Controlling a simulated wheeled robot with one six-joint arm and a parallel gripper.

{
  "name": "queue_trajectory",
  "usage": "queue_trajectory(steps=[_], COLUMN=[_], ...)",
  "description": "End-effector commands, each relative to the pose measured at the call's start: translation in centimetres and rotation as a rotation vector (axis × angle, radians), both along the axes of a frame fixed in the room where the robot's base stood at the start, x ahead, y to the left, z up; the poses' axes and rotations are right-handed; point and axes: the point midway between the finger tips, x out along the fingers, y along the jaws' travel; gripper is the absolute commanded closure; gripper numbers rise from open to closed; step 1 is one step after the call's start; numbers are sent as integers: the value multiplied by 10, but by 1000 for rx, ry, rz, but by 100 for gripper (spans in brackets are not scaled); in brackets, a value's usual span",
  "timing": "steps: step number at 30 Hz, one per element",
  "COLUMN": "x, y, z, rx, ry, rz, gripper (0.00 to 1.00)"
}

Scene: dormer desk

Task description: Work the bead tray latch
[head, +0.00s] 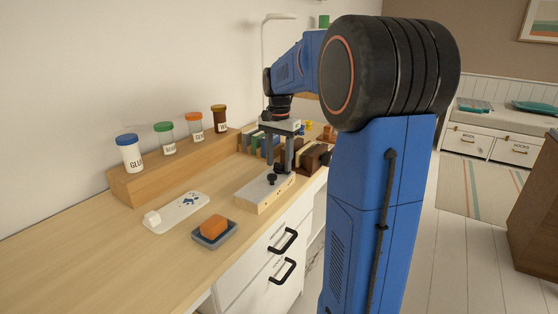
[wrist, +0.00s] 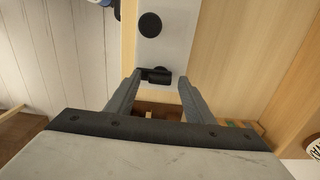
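The bead tray (head: 262,193) is a low, white-topped box with a wooden side at the front edge of the desk. A black knob (head: 272,179) stands on its top. In the wrist view the white top (wrist: 178,32) carries a round black knob (wrist: 150,25) and a dark latch piece (wrist: 154,75). My gripper (head: 279,170) points down over the far end of the tray. In the wrist view its fingers (wrist: 159,80) are spread apart, with the latch piece between or just beyond their tips. I cannot tell whether they touch it.
Several lidded jars (head: 166,139) stand on a wooden riser (head: 160,178) along the wall. Books (head: 312,158) stand behind the gripper. The desk's left part is clear.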

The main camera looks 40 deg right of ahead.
Motion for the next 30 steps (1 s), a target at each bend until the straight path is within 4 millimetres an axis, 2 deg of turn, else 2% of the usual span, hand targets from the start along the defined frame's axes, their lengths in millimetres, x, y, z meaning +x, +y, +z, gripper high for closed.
queue_trajectory(steps=[9, 14, 30], x=[0, 1, 0], y=[0, 0, 0], z=[1, 13, 117], rx=[0, -1, -1], ry=[0, -3, -3], rz=[1, 1, 1], gripper=[51, 51, 51])
